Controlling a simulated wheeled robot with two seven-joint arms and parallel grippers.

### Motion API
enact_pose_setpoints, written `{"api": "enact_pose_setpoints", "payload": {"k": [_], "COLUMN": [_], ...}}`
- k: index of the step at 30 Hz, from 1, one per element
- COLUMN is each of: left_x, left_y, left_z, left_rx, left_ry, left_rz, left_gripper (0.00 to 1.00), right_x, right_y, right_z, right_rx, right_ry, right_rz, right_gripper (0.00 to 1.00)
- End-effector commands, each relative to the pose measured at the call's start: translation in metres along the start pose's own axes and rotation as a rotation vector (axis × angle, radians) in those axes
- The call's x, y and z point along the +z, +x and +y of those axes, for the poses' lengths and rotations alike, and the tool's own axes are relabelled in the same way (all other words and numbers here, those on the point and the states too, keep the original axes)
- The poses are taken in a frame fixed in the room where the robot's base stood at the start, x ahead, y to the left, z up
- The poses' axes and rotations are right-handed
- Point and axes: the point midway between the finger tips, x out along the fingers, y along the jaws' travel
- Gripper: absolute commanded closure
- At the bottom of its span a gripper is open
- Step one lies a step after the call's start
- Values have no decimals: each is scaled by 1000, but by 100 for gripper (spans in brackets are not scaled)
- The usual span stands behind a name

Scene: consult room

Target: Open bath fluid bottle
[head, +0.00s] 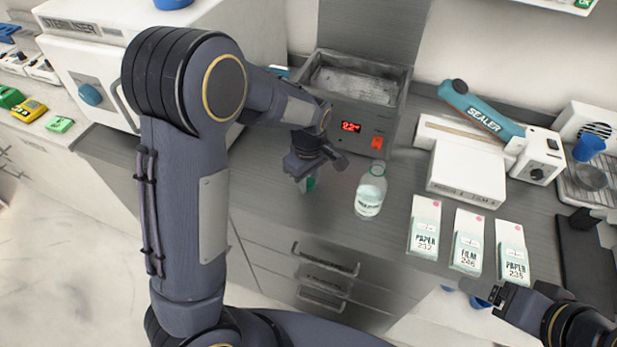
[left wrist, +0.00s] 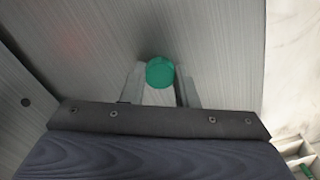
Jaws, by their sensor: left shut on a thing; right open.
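The bath fluid bottle (head: 369,196), clear with a white label, stands upright on the grey counter in front of the bath unit (head: 366,131). Its top shows no green cap. My left gripper (head: 307,177) is just left of the bottle, apart from it, and shut on a small green cap. The round green cap (left wrist: 160,72) shows between the two fingers (left wrist: 161,88) in the left wrist view; in the head view it is mostly hidden by the gripper. My right gripper (head: 489,293) is open and empty at the lower right, over the counter's front edge.
Several paper and film boxes (head: 467,243) stand right of the bottle. A sealer (head: 484,112) is behind them. A sterilizer (head: 85,65) stands back left. The counter (head: 265,190) left of the bottle is clear.

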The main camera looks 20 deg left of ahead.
Motion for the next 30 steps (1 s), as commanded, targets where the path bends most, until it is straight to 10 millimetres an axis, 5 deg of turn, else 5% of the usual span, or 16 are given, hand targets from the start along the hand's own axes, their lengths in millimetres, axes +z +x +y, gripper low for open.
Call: {"api": "enact_pose_setpoints", "payload": {"k": [3,4,9,20,30], "left_x": [0,0,0,0,0], "left_y": [5,4,3,-9,-79], "left_z": [0,0,0,1,1], "left_rx": [0,0,-1,3,6], "left_ry": [0,0,0,1,1], "left_rz": [0,0,0,1,1], "left_gripper": [100,71,51,51,51], "right_x": [2,1,1,0,2], "right_y": [3,2,2,1,5], "right_z": [1,1,1,0,2], "right_rx": [0,0,0,0,0], "right_ry": [0,0,0,0,0], "right_rz": [0,0,0,0,0], "right_gripper": [22,22,22,22,22]}}
